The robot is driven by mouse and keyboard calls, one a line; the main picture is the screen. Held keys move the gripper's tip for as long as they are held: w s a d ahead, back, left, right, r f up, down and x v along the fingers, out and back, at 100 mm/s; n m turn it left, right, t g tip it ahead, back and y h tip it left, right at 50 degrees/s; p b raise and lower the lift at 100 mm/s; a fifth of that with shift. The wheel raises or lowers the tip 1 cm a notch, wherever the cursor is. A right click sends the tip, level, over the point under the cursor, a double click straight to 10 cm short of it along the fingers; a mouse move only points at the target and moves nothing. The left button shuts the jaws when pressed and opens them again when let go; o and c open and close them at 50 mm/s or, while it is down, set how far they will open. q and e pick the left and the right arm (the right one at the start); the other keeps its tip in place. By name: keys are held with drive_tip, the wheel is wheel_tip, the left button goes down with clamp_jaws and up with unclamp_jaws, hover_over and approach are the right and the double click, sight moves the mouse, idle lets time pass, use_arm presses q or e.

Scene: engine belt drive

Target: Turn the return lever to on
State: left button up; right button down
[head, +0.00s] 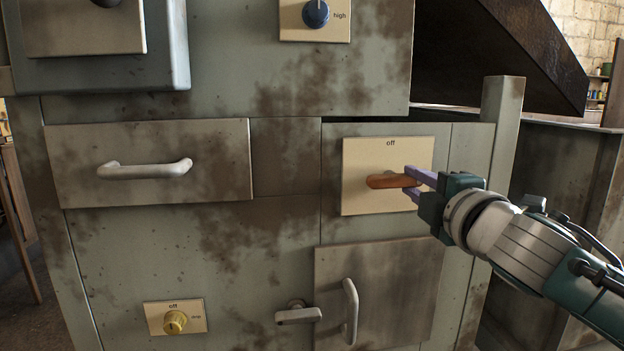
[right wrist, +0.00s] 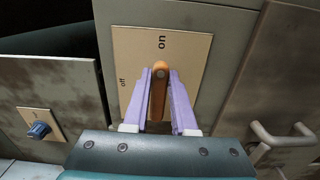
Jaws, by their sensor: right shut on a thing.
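The return lever (head: 381,181) is an orange-brown handle on a cream plate (head: 360,203) on the grey machine front. In the head view it lies about level, with "off" printed above it. In the right wrist view the lever (right wrist: 158,88) stands upright in the picture, its rounded end pointing to the word "on", with "off" to the left. My right gripper (head: 412,186) comes in from the right and is shut on the lever, one purple finger on each side. The gripper hides the plate's right part in the head view. My left gripper is not in view.
A blue knob (head: 316,14) sits above the lever plate, and a yellow knob (head: 175,322) is low on the left. A drawer handle (head: 145,169) is at left. A small latch (head: 298,315) and a door handle (head: 351,311) are below the plate.

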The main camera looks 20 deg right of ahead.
drive_tip(key=c, duration=0.7)
unclamp_jaws()
drive_tip(key=shift+s, duration=0.1)
drive_tip(key=v, duration=0.9)
drive_tip(key=shift+s+a+p, duration=0.15)
drive_tip(key=shift+s+p, duration=0.2)
